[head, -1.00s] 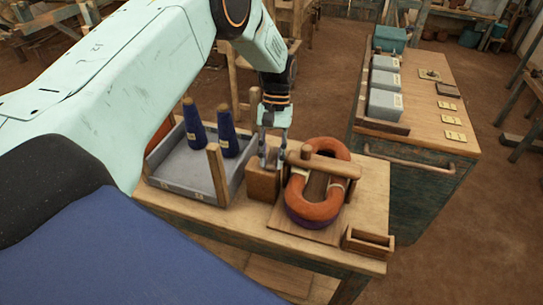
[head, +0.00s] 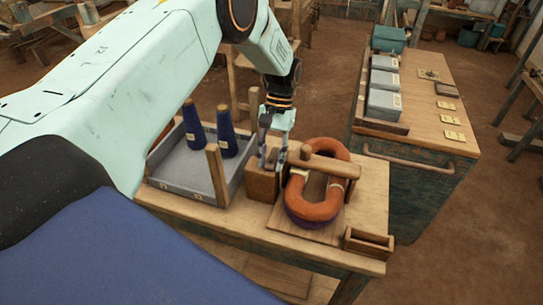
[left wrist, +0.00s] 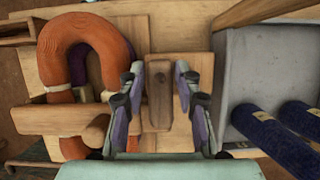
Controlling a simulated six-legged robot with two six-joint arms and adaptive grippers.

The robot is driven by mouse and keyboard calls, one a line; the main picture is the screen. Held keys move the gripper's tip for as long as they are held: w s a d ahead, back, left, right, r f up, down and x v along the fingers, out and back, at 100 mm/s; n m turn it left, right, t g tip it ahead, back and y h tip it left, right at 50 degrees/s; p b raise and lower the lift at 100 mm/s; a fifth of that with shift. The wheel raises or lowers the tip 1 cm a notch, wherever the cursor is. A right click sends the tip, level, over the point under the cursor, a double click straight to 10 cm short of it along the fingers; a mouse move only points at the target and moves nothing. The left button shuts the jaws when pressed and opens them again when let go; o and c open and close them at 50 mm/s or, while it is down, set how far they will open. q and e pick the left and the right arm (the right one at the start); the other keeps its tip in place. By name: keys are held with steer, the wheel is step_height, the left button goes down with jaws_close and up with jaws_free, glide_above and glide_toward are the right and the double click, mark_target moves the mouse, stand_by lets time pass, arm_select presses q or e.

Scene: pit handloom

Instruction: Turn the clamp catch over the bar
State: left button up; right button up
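The clamp catch (left wrist: 159,95) is a dark, narrow wooden piece with a small round pivot, lying on a wooden block (head: 262,184). In the left wrist view it points along the gap between my fingers. In the head view the gripper hides the catch. My right gripper is not in view.
A grey tray (head: 180,188) with two blue cones (head: 227,135) and a wooden post (head: 216,175) stands left of the block. A small open wooden box (head: 368,244) sits at the table's front right corner. A second bench (head: 430,115) with grey boxes stands behind right.

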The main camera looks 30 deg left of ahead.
mark_target(277, 149)
arm_select(q)
steer(key=o, duration=0.3)
steer(key=shift+w, duration=0.15)
steer(key=shift+r, duration=0.1)
steer(key=shift+r, duration=0.2)
steer(key=v, duration=1.1)
steer(key=shift+r, duration=0.25)
steer(key=shift+w+a, duration=0.1)
